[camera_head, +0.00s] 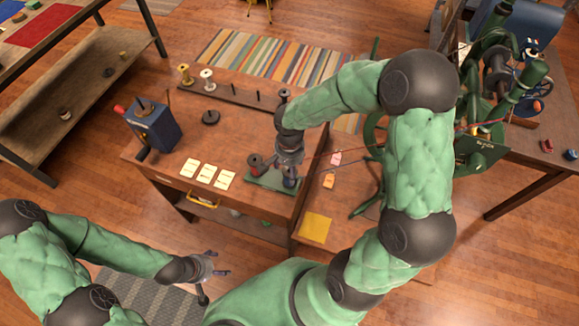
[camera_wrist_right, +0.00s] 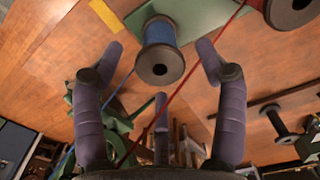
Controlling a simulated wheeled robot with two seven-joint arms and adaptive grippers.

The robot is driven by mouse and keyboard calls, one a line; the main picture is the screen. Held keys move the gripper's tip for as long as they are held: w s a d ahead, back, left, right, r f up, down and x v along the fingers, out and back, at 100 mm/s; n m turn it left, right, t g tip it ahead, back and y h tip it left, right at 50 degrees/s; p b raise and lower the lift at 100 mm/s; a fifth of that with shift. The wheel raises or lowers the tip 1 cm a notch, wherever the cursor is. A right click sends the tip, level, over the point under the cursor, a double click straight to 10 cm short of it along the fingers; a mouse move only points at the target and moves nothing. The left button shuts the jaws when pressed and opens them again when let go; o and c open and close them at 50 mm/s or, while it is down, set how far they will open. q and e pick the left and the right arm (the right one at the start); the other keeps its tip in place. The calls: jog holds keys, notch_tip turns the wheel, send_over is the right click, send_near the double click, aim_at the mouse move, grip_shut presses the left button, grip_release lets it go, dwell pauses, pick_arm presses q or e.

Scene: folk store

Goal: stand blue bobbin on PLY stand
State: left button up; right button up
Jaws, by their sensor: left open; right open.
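The green PLY stand (camera_head: 262,181) lies on the front right of the wooden table. A red bobbin (camera_head: 256,162) is on its left side. The blue bobbin (camera_head: 290,181) is at its right end, partly hidden under my right gripper (camera_head: 290,160). In the right wrist view the blue bobbin (camera_wrist_right: 160,32) looks upright on the green plate (camera_wrist_right: 196,16), with thread leading off it. It is between the spread fingers of my right gripper (camera_wrist_right: 160,50), with gaps on both sides. My left gripper (camera_head: 217,266) is open and empty in front of the table.
A blue box with a crank (camera_head: 153,126), white cards (camera_head: 206,174) and a dark spool (camera_head: 210,117) are on the table. A rail with pegs (camera_head: 232,95) runs along its back. A red thread (camera_head: 345,151) stretches right toward a green spinning machine (camera_head: 487,140). A yellow sheet (camera_head: 315,227) lies near the front right.

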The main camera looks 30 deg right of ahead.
notch_tip(320, 180, up, 12)
dwell(0.6)
dwell(0.5)
